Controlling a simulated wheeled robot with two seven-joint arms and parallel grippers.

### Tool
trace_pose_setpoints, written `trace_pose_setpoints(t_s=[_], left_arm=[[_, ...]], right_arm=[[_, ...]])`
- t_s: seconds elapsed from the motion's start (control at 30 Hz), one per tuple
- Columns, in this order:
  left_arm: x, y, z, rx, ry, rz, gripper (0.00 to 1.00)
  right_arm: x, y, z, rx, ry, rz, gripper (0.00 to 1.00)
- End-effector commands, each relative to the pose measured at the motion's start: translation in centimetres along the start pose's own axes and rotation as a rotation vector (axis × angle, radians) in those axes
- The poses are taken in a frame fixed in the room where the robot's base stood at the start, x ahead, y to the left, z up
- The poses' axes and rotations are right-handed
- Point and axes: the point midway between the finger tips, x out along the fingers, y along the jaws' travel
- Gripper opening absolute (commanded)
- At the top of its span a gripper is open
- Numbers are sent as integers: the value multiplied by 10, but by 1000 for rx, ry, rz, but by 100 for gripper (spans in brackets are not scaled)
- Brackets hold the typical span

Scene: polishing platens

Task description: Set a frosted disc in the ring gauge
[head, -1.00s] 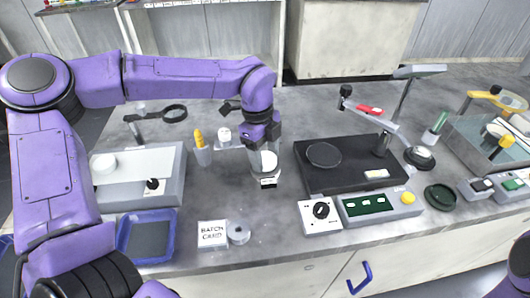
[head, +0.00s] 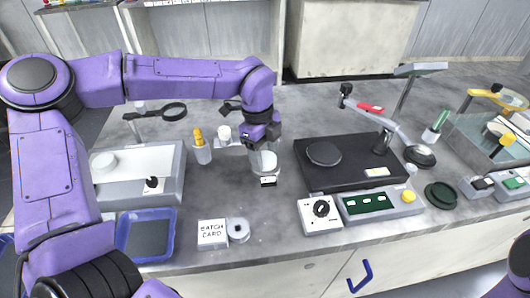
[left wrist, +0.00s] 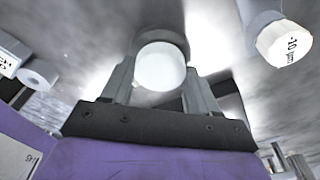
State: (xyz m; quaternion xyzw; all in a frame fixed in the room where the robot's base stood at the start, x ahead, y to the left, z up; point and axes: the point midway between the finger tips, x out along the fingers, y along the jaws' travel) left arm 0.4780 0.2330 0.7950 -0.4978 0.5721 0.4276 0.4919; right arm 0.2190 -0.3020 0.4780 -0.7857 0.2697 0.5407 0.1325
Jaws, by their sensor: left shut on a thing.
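My left gripper (head: 262,143) is over a clear jar (head: 263,172) with a small black-and-white label at its foot. In the left wrist view the fingers (left wrist: 160,85) are shut on a pale round frosted disc (left wrist: 160,66), with a grey rounded wall just behind it. I cannot tell whether the disc is clear of the jar. A grey ring with a central hole (head: 238,230), which looks like the ring gauge, lies flat beside the batch card; it also shows in the left wrist view (left wrist: 38,78). My right gripper is not in view.
A batch card (head: 212,233) and a blue tray (head: 146,236) are at the front left. A white-capped bottle (head: 224,134) and an orange-topped holder (head: 202,150) stand left of the jar. A black polishing unit (head: 350,172) is at the right. Bare bench lies between jar and ring.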

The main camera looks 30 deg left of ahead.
Motion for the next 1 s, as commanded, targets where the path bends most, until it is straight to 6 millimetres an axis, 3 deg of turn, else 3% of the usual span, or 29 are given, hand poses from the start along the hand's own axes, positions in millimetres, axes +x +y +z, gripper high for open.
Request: trace_pose_setpoints(t_s=[0.83, 0.87, 0.9, 0.93, 1.0], left_arm=[[3, 0, 0, 0, 0, 0, 26], [3, 0, 0, 0, 0, 0, 63], [3, 0, 0, 0, 0, 0, 76], [3, 0, 0, 0, 0, 0, 85], [3, 0, 0, 0, 0, 0, 89]], right_arm=[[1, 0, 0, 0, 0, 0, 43], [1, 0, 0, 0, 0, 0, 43], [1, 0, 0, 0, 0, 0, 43], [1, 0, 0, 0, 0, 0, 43], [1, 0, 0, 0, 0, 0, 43]])
